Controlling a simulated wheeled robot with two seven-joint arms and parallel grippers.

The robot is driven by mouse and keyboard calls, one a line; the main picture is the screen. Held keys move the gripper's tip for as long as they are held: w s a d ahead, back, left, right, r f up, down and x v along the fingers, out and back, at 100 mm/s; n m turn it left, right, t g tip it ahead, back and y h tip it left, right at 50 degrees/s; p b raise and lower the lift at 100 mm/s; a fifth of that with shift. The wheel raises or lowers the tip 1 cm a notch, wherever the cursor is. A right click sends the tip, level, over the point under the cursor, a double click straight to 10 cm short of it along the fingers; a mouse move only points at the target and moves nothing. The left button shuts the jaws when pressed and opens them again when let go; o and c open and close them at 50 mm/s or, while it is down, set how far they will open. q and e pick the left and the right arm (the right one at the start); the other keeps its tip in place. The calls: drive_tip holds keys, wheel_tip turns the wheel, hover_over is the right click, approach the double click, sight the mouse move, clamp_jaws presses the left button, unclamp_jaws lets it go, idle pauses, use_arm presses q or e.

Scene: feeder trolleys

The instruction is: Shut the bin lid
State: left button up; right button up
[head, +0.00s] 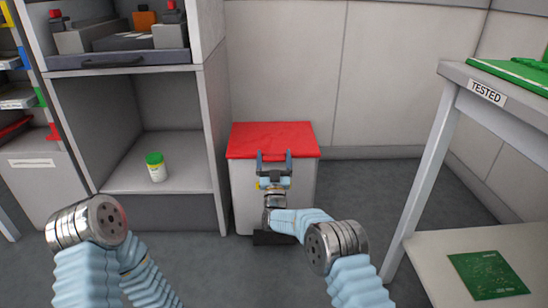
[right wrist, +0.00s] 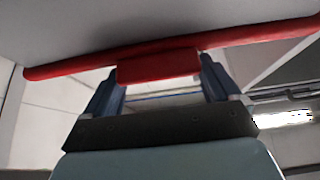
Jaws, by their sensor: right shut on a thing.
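The grey bin (head: 243,195) stands on the floor beside the shelf unit. Its red lid (head: 270,136) lies over the top of the bin and looks about level; I cannot tell whether a small gap remains under it. My right gripper (head: 274,160) is at the middle of the lid's front edge. In the right wrist view the lid's red tab (right wrist: 158,67) sits between the two fingers of the right gripper (right wrist: 160,85), which is shut on it. The right forearm hides part of the bin's front. My left arm shows at the lower left, but its gripper is out of view.
A shelf unit (head: 212,130) stands close to the bin's left, with a green-capped jar (head: 156,167) on its lower shelf. A table marked TESTED (head: 487,91) stands at the right, with a green board (head: 487,274) on its lower shelf. Open floor lies between.

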wheel_tip(320, 180, down, 2)
drive_tip(key=shift+f, duration=0.1)
drive_tip(key=o, duration=1.2)
drive_tip(key=shift+d+g, duration=0.1)
drive_tip(key=shift+g, duration=0.2)
drive_tip(key=v, duration=0.4)
drive_tip(key=p+v, duration=0.1)
drive_tip(key=v, duration=0.3)
drive_tip(key=r+p+v, duration=0.1)
drive_tip(key=v, duration=0.4)
drive_tip(key=shift+s, duration=0.2)
